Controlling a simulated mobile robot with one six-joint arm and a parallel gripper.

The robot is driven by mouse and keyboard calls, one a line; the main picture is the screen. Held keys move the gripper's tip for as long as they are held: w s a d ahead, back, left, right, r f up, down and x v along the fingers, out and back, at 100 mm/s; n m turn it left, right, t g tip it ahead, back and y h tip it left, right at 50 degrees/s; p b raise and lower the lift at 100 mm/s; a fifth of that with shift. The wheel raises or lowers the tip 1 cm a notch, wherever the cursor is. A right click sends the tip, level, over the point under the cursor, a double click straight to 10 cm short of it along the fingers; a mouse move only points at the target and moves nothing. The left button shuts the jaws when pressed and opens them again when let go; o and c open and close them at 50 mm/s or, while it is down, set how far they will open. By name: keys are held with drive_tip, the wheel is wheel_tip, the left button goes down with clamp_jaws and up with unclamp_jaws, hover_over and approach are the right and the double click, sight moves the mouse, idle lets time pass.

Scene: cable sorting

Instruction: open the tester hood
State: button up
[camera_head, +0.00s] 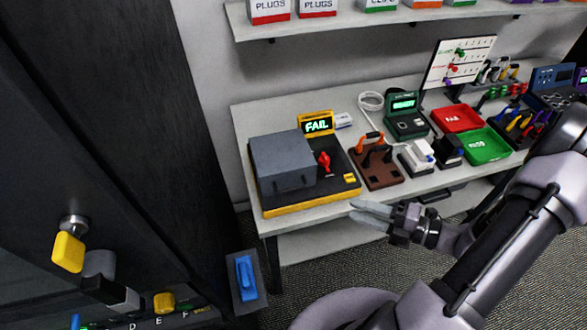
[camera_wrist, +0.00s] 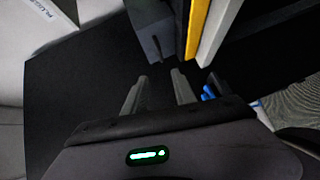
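The tester (camera_head: 268,211) stands at the left end of the workbench, a black base with a yellow front edge. Its grey hood (camera_head: 280,158) is down over the left part of the base, with a small handle on its front. A red lever (camera_head: 325,163) and a lit FAIL display (camera_head: 317,125) are beside and behind the hood. My gripper (camera_head: 356,210) is in front of the bench, right of the tester and clear of the hood. In the wrist view my gripper (camera_wrist: 160,76) has its fingers apart with nothing between them; the hood (camera_wrist: 152,18) shows beyond them.
A brown fixture (camera_head: 380,178) with orange-handled clamps stands right of the tester. Red (camera_head: 457,117) and green (camera_head: 484,147) trays lie further right. A tall dark cabinet (camera_head: 150,130) stands close on the left. A blue handle (camera_head: 246,278) is low before the bench.

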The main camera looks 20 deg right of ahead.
drive_tip(key=b, duration=0.4)
approach(284, 167)
drive_tip(key=w+a+f, duration=0.1)
drive_tip(key=a+f, duration=0.4)
drive_tip(key=shift+w+f, duration=0.1)
clamp_jaws()
idle(0.8)
